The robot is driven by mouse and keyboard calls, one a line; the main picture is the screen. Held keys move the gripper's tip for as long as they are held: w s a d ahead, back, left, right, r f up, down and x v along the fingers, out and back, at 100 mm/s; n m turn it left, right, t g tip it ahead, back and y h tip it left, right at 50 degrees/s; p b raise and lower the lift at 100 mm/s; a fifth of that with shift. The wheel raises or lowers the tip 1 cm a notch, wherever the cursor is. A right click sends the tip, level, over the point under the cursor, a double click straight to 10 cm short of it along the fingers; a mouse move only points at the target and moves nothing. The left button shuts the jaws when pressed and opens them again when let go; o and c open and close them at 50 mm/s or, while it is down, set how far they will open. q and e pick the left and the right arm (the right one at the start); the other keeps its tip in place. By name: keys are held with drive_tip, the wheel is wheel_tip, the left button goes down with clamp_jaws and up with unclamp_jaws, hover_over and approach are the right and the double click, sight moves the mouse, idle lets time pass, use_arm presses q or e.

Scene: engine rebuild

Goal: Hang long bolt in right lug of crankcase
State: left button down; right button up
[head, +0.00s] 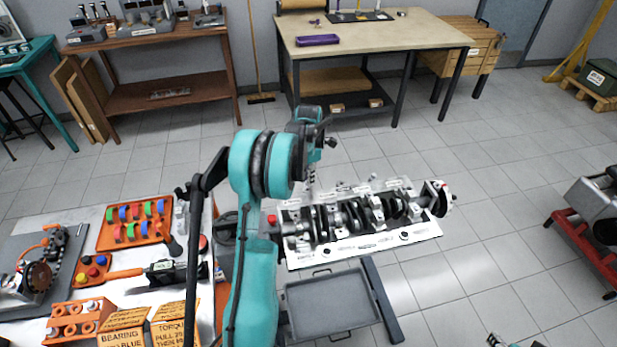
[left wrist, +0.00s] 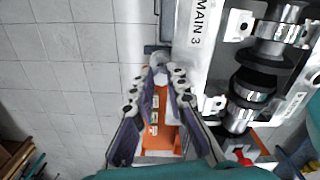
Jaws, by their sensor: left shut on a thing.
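The crankcase (head: 425,232) has a pale flat face with the crankshaft (head: 350,218) lying along it, and stands right of my left arm. In the left wrist view its edge with a MAIN 3 label (left wrist: 200,32) is to the right of the fingers. My left gripper (head: 311,172) is above the crankcase's far left edge. Its fingers meet at the tips in the left wrist view (left wrist: 160,68), shut on a small grey thing, apparently the long bolt (left wrist: 159,58); its length is hard to see. The right lug cannot be made out. My right gripper (head: 497,341) barely shows at the bottom edge.
A grey tray (head: 330,303) is in front of the crankcase. At left, a bench holds an orange rack (head: 136,222), a hand tool and labelled orange boxes (head: 122,320). A red stand (head: 583,235) is at far right. The floor behind the crankcase is clear.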

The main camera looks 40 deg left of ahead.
use_arm(q)
drive_tip(key=shift+f+b, duration=0.8)
drive_tip(key=shift+f, duration=0.35)
idle(0.4)
drive_tip(key=c, duration=1.8)
unclamp_jaws()
drive_tip(key=shift+o, duration=0.2)
drive_tip(key=shift+r, duration=0.2)
drive_tip(key=shift+r+p, duration=0.9)
drive_tip(key=shift+r, duration=0.35)
drive_tip(key=o, duration=0.6)
drive_tip(key=shift+c, duration=0.2)
drive_tip(key=shift+r, duration=0.15)
